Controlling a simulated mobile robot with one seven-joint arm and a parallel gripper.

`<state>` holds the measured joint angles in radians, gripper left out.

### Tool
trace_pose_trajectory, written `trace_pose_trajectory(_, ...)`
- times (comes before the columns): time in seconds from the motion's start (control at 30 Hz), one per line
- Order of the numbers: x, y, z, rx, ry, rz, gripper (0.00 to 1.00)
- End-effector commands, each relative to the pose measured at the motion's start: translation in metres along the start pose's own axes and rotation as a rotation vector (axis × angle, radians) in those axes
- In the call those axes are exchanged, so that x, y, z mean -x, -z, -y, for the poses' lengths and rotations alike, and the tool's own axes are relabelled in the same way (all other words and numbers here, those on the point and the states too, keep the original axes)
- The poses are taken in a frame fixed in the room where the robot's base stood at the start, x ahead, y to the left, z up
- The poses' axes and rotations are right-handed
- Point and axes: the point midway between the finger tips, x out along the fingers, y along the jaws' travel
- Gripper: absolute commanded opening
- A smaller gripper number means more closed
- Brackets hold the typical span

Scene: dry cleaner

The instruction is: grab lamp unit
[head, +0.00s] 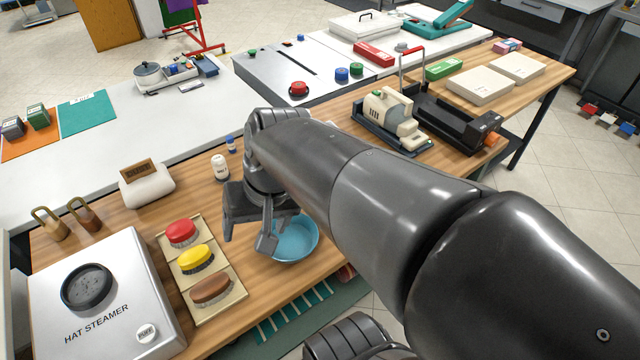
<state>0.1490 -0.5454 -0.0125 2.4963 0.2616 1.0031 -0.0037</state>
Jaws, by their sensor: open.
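No object is labelled as the lamp unit; a cream machine with a rounded housing (388,115) on a dark blue base is a possible match, but I cannot tell for sure. It stands on the wooden table beyond my forearm, right of the picture's centre. My gripper (247,238) points down over the front left part of the table, well to the left of the cream machine. Its two fingers are apart with nothing seen between them. One finger overlaps the left rim of a blue bowl (296,240); I cannot tell whether they touch.
A brush tray (215,309) and hat steamer (108,300) lie left of my gripper. A white bottle (220,167) stands behind it. A black machine (455,122) and red-handled frame (411,58) neighbour the cream machine. White boxes (481,86) lie further right. My arm hides the table's middle.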

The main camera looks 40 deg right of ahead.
Motion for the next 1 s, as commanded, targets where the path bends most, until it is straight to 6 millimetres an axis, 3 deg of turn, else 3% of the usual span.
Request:
trace_pose_trajectory(0.27,-0.043,0.01,-0.003,-0.451,0.248,0.289,0.73)
trace_pose_trajectory(0.57,-0.07,0.05,-0.019,-0.945,0.593,0.48,0.73)
trace_pose_trajectory(0.77,-0.084,0.089,-0.054,-1.272,0.859,0.526,0.73)
trace_pose_trajectory(1.0,-0.104,0.129,-0.131,-1.649,1.204,0.477,0.73)
